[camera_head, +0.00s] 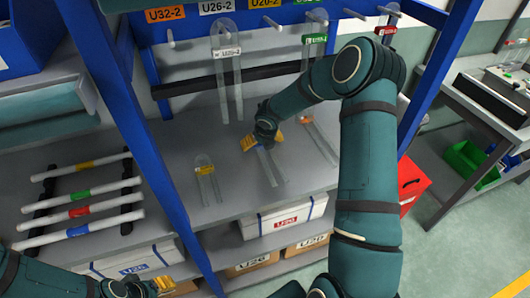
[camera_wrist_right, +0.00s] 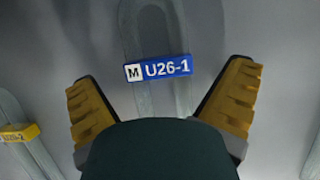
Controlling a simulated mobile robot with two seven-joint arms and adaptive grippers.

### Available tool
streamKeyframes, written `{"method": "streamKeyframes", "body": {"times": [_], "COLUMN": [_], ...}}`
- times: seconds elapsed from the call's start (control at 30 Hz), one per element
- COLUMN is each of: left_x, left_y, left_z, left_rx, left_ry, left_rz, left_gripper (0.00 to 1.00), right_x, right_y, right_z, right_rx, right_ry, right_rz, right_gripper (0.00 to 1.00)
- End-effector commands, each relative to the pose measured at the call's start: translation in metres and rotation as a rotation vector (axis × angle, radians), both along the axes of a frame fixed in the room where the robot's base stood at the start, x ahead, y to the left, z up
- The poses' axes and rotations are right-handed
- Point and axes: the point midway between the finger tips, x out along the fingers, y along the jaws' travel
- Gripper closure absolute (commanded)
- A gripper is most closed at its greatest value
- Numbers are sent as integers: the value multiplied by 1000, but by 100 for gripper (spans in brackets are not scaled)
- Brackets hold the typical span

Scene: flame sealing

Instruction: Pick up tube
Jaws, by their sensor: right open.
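A clear U-shaped tube with a blue U26-1 label (camera_wrist_right: 158,68) lies on the grey shelf in the right wrist view, its bend towards the top. In the head view its legs (camera_head: 270,168) show below my right gripper, which hides its upper part. My right gripper (camera_head: 262,138) is above the tube, open and empty. In the right wrist view its yellow fingers (camera_wrist_right: 163,78) are spread on either side of the tube, apart from it. My left gripper (camera_head: 150,287) is at the bottom left of the head view, away from the tubes; its jaw opening is unclear.
A yellow-labelled tube (camera_head: 205,172) lies to the left, and another tube (camera_head: 322,145) to the right. A white-labelled tube (camera_head: 227,70) hangs behind. Blue posts (camera_head: 125,110) flank the shelf. A rack of white rods (camera_head: 80,210) stands left; a U26 box (camera_head: 285,217) is below.

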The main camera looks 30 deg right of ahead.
Motion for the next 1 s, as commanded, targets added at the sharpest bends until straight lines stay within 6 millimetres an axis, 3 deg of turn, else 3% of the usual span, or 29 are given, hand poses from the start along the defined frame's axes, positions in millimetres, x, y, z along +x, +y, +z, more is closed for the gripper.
{"method": "streamKeyframes", "body": {"times": [0.17, 0.3, 0.37, 0.4, 0.77, 1.0], "left_x": [0, 0, 0, 0, 0, 3], "left_y": [0, 0, 0, 0, 0, 0], "left_z": [0, 0, 0, 0, 2, 11], "left_rx": [0, 0, 0, 0, 0, 2], "left_ry": [0, 0, 0, 0, -1, -7], "left_rz": [0, 0, 0, 0, 0, 5], "left_gripper": [53, 53, 53, 53, 53, 53], "right_x": [0, 0, 0, 0, 0, 1], "right_y": [0, 0, 0, 0, 0, -1], "right_z": [1, 1, 1, 1, 4, 28], "right_rx": [0, 0, 0, 0, -1, -1], "right_ry": [-1, -1, -1, -1, -2, -3], "right_rz": [0, 0, 0, 0, 1, -1], "right_gripper": [0, 49, 70, 76, 76, 76]}}
